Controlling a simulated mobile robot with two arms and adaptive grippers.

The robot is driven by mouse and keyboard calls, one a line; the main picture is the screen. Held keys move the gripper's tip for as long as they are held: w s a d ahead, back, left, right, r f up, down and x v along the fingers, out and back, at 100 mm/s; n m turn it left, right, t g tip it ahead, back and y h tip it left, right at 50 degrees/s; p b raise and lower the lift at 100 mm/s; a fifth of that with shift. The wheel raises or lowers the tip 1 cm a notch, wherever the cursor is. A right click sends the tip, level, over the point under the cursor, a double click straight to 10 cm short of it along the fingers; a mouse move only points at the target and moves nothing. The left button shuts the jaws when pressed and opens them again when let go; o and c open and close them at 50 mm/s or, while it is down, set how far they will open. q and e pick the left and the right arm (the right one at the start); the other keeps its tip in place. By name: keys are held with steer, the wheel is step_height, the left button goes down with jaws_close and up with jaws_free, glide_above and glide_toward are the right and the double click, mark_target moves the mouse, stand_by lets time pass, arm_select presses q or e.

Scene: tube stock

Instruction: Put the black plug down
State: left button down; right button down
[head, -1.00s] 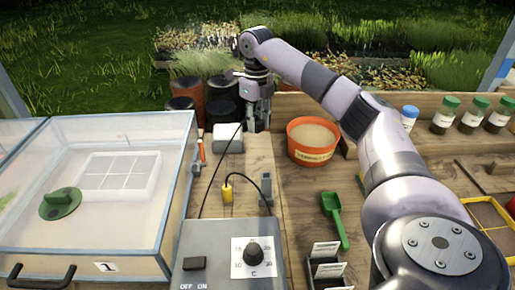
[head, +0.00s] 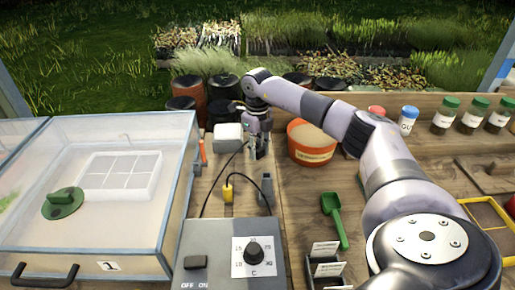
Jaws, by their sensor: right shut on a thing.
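My right gripper (head: 258,154) points down over the wooden bench strip, between the white box and the terracotta pot. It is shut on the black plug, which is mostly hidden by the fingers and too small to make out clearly. A thin black cable (head: 215,184) runs from the grey control box up to the fingers. The fingertips are low, close to the bench top; I cannot tell whether the plug touches it. My left gripper is not in view.
A white box (head: 228,137) and terracotta pot (head: 311,143) flank the gripper. In front stand a yellow plug (head: 228,194), a grey socket piece (head: 267,187) and the control box (head: 222,252). A glazed propagator (head: 125,245) fills the left. A green scoop (head: 334,215) lies right.

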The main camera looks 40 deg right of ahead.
mark_target(257, 148)
steer(key=shift+f, duration=0.6)
steer(key=c, duration=1.3)
jaws_free()
steer(key=shift+r, duration=0.15)
steer(key=shift+r, duration=0.25)
step_height(257, 148, up, 13)
steer(key=shift+f+b, duration=0.2)
steer(key=shift+b, duration=0.1)
